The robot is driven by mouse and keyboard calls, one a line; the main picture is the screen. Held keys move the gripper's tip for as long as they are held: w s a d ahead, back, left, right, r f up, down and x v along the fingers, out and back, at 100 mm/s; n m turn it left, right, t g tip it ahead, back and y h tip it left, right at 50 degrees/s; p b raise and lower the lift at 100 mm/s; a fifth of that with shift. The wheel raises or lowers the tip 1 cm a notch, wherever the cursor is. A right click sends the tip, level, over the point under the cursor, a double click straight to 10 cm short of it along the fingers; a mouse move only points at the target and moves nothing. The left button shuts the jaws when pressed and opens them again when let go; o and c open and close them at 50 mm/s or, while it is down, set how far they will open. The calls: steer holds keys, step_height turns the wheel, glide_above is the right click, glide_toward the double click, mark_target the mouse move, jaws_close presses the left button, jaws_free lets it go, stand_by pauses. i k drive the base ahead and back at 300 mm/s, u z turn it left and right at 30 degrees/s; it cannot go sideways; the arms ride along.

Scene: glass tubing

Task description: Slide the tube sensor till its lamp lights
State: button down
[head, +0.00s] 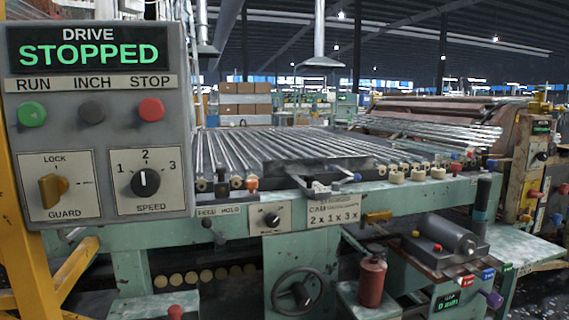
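My gripper is not in view. Glass tubes (250,148) lie side by side on the green machine's bed. A small dark bracket with a pale front (318,187) sits at the front edge of the bed, above a sign reading "2 x 1 x 3". It may be the tube sensor, but I cannot tell for sure. A blue knob (357,177) is just right of it, and an orange knob (252,184) is to its left. I cannot make out a lit sensor lamp.
A grey control panel (100,100) stands close at left, reading "DRIVE STOPPED", with green, dark and red buttons. A handwheel (298,292), a red can (371,280) and a grey motor-like cylinder (452,236) are low in front. Another machine (540,165) stands at right.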

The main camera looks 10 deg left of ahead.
mark_target(222, 186)
steer(key=z, duration=0.15)
steer(key=i, duration=0.9)
steer(key=u, duration=0.45)
